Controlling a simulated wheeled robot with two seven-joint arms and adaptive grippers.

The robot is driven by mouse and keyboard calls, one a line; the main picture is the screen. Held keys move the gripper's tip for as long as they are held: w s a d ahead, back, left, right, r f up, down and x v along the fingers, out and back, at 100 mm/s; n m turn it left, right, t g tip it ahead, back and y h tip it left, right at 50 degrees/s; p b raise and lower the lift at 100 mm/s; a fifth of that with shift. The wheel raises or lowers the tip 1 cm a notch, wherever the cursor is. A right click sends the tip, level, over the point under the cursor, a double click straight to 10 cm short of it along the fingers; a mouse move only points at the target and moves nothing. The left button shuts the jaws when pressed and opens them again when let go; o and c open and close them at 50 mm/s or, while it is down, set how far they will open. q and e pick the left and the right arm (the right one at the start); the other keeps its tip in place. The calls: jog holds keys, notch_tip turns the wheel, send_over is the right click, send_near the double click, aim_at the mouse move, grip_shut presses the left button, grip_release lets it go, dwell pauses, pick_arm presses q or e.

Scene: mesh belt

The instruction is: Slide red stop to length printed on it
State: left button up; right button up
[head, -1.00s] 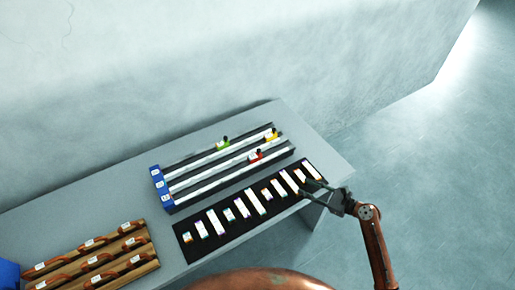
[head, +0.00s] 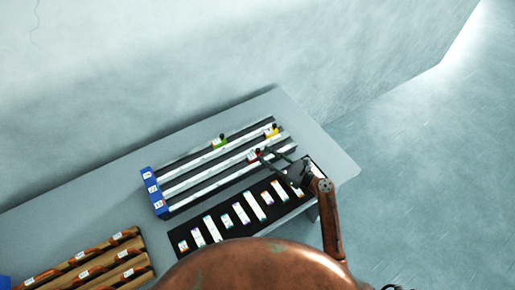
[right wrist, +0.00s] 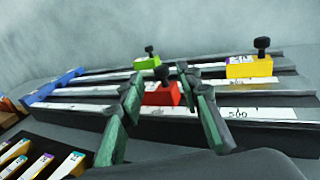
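The red stop (head: 254,155) sits on the front rail of the rack, toward its right part. It also shows in the right wrist view (right wrist: 162,95), between my fingers in the picture; a label on it is too small to read. My right gripper (head: 276,154) is open, with one finger on each side of the stop in the wrist view (right wrist: 160,73). I cannot tell whether a finger touches it. The front rail's white scale (right wrist: 258,113) shows "500" to the right of the gripper. My left gripper is not in view.
A green stop (head: 220,142) and a yellow stop (head: 271,131) with black knobs sit on the rails behind. A blue end block (head: 152,191) closes the rack's left end. A black mat (head: 228,207) with pale strips lies in front. Brown wooden racks (head: 100,262) stand at left.

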aim_at(258, 149)
jog(key=shift+x, duration=2.25)
jog(key=shift+d, duration=0.1)
grip_shut()
